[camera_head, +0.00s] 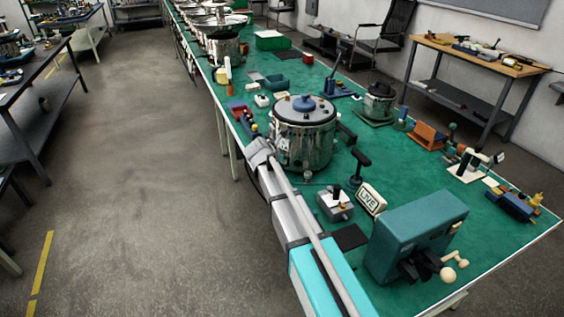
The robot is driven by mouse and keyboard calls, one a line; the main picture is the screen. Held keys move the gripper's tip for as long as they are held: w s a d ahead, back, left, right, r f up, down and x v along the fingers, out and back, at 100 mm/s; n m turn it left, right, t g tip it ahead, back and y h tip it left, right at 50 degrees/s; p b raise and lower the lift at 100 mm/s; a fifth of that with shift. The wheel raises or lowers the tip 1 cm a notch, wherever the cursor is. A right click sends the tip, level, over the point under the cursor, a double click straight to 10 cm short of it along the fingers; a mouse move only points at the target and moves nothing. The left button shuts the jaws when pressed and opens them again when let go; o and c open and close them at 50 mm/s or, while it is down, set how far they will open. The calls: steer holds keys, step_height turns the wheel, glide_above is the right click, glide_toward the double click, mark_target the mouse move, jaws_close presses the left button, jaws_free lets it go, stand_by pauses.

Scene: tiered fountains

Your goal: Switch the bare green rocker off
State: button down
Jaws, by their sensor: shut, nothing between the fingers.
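My arm reaches from the bottom of the picture up along the near left edge of the green-topped bench (405,160). My gripper (249,128) is small and dark at its far end, beside the left of a big steel pot (302,140). It is shut and appears empty.
A teal machine (415,235) with a crank, a LIVE sign (370,199) and a grey joystick box (335,205) stand at the front right. The floor aisle at left is clear.

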steer(key=shift+r, duration=0.2)
steer(key=shift+d+r+p, duration=0.1)
steer(key=shift+r+p, duration=0.55)
steer(key=shift+p, duration=0.15)
steer(key=shift+s+a, duration=0.3)
steer(key=shift+s, duration=0.15)
steer(key=p+v, duration=0.8)
steer(key=v, duration=0.4)
steer(key=shift+a+r, duration=0.1)
steer(key=shift+a, duration=0.05)
stand_by(0.4)
